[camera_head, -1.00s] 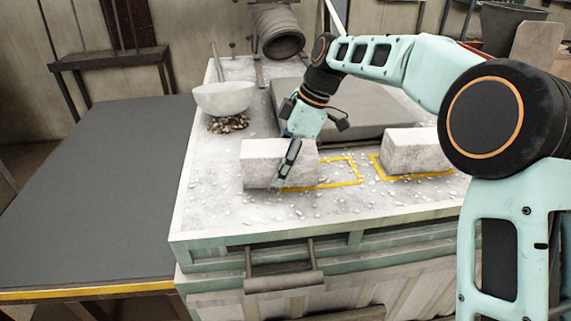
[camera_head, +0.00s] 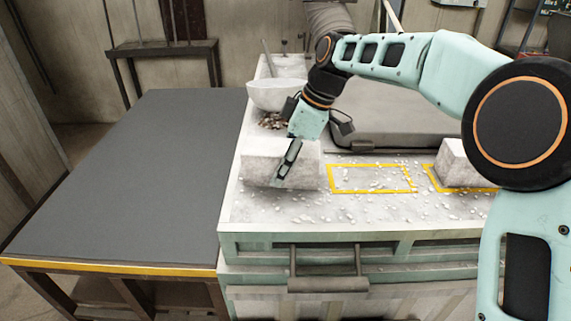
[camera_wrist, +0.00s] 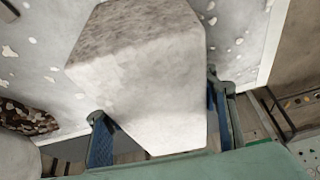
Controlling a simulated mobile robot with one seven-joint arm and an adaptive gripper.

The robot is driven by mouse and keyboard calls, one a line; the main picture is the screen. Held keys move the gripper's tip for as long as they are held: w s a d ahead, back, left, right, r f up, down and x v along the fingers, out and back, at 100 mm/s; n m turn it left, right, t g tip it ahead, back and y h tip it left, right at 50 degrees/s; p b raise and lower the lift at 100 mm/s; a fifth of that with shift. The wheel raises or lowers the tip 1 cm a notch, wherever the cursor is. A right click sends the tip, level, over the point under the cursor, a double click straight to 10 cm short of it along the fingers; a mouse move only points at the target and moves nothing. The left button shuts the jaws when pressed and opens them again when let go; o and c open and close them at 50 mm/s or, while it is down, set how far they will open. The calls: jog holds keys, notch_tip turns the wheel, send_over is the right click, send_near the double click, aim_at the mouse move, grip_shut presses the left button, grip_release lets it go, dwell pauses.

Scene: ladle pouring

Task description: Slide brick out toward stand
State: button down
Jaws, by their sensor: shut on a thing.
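A pale grey stone-like brick (camera_head: 268,163) rests on the white speckled bench top (camera_head: 262,208), close to its left edge. My gripper (camera_head: 287,163) is shut on this brick, with one dark finger against its near face. In the wrist view the brick (camera_wrist: 145,75) fills the middle between the two fingers (camera_wrist: 160,128). A low dark table (camera_head: 125,165), which may be the stand, adjoins the bench on the left. The far finger is hidden behind the brick in the head view.
A second brick (camera_head: 462,163) sits right, by a yellow outline. An empty yellow outline (camera_head: 372,191) lies right of the held brick. A white bowl (camera_head: 280,95) stands behind on dark rubble (camera_head: 270,121). White chips litter the bench top. The dark table top is clear.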

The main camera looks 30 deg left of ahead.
jog(key=shift+s+a, duration=0.3)
jog(key=shift+a, duration=0.1)
jog(key=c, duration=0.7)
grip_release()
jog(key=shift+r, duration=0.1)
jog(key=v, duration=1.2)
